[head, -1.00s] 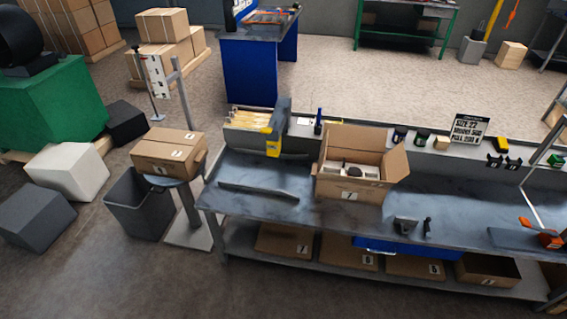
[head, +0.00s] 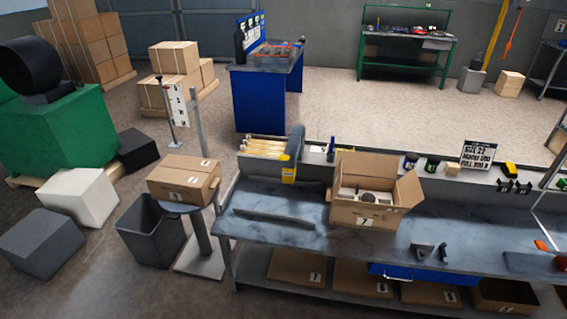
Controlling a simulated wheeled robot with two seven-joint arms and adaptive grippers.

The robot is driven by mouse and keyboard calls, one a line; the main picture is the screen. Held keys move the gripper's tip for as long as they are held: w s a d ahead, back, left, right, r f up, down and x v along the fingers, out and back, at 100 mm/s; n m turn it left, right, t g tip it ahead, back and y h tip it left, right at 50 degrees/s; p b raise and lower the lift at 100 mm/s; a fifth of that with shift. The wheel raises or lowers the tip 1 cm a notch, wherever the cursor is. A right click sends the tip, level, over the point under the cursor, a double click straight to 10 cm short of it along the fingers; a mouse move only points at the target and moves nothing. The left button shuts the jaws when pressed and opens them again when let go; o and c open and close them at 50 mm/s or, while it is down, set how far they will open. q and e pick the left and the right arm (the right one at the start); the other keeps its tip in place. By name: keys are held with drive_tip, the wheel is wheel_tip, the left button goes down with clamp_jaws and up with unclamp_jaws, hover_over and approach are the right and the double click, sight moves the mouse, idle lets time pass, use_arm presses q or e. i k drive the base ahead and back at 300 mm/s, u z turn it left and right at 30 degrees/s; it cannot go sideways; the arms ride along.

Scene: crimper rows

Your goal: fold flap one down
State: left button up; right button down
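An open cardboard box (head: 352,212) with a label reading 7 stands on the grey workbench (head: 275,228). Its back flap (head: 372,168) stands up and its right flap (head: 410,189) sticks out to the side. Pale and dark items (head: 367,198) show inside. Which flap is flap one I cannot tell. Neither of my grippers shows in the head view, and nothing is seen touching the box.
A closed box (head: 180,181) sits on a stand left of the bench. A grey-and-yellow tool (head: 294,152) stands behind the bench's left part. A dark bar (head: 272,217) and small dark tools (head: 424,251) lie beside the open box. Flat boxes (head: 297,267) fill the lower shelf.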

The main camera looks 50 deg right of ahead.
sight(338, 175)
drive_tip(key=u, duration=0.1)
drive_tip(key=i, duration=1.3)
drive_tip(key=z, duration=0.85)
drive_tip(key=i, duration=0.8)
drive_tip(key=z, duration=0.85)
